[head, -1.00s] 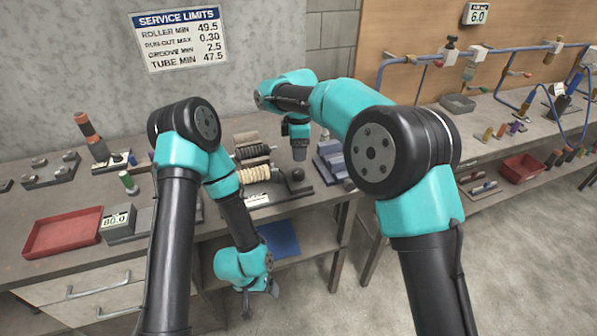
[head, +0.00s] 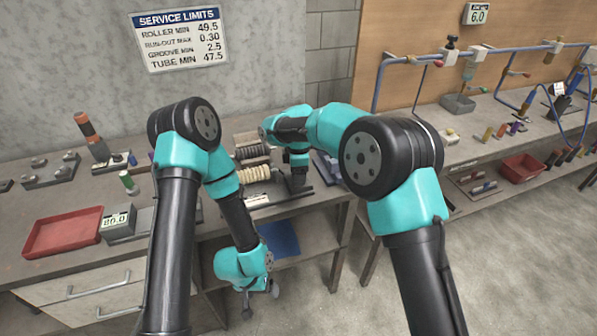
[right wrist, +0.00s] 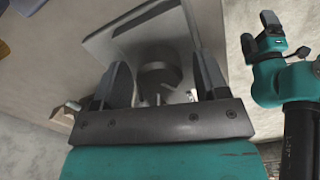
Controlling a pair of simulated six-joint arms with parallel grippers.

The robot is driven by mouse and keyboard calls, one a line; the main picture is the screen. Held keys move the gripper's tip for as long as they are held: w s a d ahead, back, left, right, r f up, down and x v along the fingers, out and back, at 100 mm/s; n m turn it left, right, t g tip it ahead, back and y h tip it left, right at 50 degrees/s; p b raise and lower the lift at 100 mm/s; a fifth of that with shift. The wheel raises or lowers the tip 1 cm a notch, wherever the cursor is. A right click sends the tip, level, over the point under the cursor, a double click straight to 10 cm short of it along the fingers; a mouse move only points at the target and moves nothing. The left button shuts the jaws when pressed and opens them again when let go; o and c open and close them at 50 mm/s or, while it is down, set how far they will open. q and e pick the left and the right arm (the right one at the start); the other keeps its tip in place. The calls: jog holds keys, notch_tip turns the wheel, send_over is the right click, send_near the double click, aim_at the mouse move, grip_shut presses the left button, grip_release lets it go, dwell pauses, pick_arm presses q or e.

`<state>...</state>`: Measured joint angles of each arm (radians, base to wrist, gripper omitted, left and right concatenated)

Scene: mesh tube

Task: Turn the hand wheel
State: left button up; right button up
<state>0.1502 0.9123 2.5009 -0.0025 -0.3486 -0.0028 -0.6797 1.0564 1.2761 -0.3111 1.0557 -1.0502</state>
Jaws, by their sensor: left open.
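A roller stand with a cream ribbed roller (head: 253,174) and a dark ribbed roller (head: 252,153) sits on the bench. My right gripper (head: 296,184) points down at the stand's right end and hides what lies under it in the head view. In the right wrist view its fingers (right wrist: 162,85) are apart, with a dark round part (right wrist: 158,68), seemingly the hand wheel, between and beyond them. I cannot tell whether they touch it. My left gripper (head: 261,291) is open and empty, hanging before the bench's front edge; it also shows in the right wrist view (right wrist: 272,38).
A red tray (head: 63,232) and a box with a display (head: 117,223) stand on the bench at left. A blue sheet (head: 279,239) lies on the lower shelf. A second bench with blue pipes and a red bin (head: 523,167) is at right.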

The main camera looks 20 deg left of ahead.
jog(key=c, duration=0.9)
jog(key=shift+o, duration=0.2)
jog(key=shift+m, duration=0.4)
